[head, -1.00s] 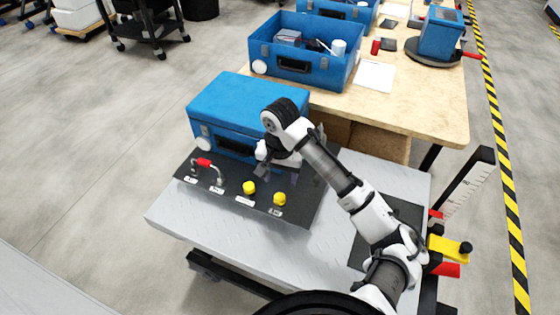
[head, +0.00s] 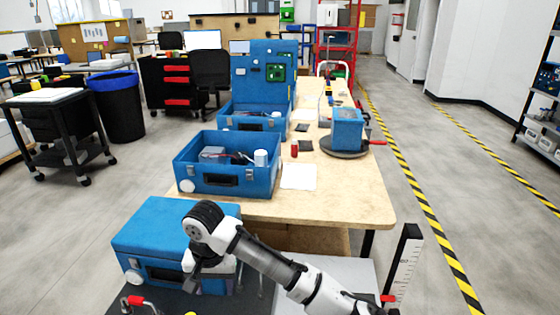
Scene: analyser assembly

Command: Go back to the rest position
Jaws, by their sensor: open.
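My gripper (head: 194,283) is at the bottom left of the head view, at the end of my white and grey arm. It hangs in front of the closed blue case (head: 165,226), over the dark panel (head: 172,301). No held object shows between the fingers. The fingers are small and partly hidden by the wrist, and I cannot tell whether they touch the case.
A red-handled connector (head: 135,301) is on the panel's left. A wooden table (head: 340,195) ahead bears an open blue case (head: 226,184), a blue box on a turntable (head: 346,128) and a white sheet (head: 299,176). A ruled upright (head: 404,264) stands right of my arm.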

